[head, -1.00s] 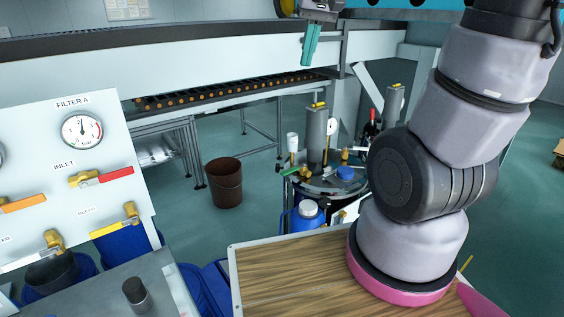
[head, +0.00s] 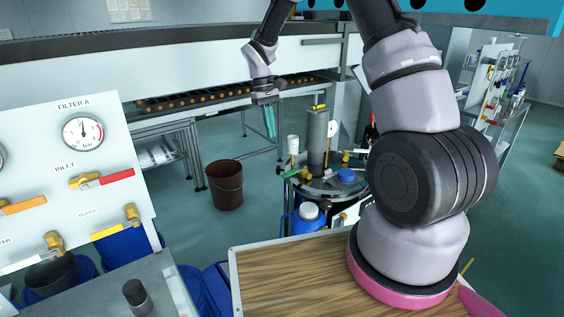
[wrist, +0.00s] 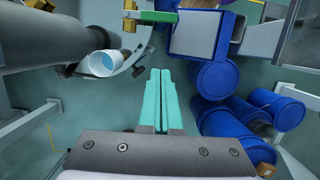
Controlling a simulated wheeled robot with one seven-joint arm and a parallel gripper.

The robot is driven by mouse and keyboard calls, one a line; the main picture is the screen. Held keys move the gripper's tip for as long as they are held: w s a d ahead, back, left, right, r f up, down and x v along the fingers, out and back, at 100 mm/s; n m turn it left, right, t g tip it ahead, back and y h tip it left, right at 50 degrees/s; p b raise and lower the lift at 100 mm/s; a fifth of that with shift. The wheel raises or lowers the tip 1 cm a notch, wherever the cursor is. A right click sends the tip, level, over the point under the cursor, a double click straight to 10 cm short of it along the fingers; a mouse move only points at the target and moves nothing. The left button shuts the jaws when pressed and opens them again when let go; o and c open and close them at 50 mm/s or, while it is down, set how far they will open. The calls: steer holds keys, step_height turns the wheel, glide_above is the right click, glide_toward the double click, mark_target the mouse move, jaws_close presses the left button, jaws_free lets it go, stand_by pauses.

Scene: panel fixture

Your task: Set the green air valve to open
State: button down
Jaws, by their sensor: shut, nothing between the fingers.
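The green air valve has a green lever (head: 291,173) on a brass body, at the left edge of the round equipment stand in the head view. In the wrist view the green lever (wrist: 158,16) lies horizontally near the top, with its brass body (wrist: 130,22) at its left end. My gripper (head: 270,134) hangs with its teal fingers pointing down, above and left of the lever in the head view. In the wrist view my gripper (wrist: 160,72) has its fingers together and empty. The fingers are apart from the lever.
A grey cylinder (head: 317,140) stands upright on the round stand beside the valve. A white cup-like part (wrist: 103,63) is left of the fingers. Blue drums (wrist: 216,79) are to the right. A brown bin (head: 225,187) stands on the floor. A valve panel (head: 60,190) is at left.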

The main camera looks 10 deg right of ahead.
mark_target(295, 171)
steer(key=s+d+f, duration=0.2)
steer(key=s+f, duration=0.4)
steer(key=f, duration=0.3)
steer(key=shift+d+f, duration=0.3)
steer(key=shift+f, duration=0.1)
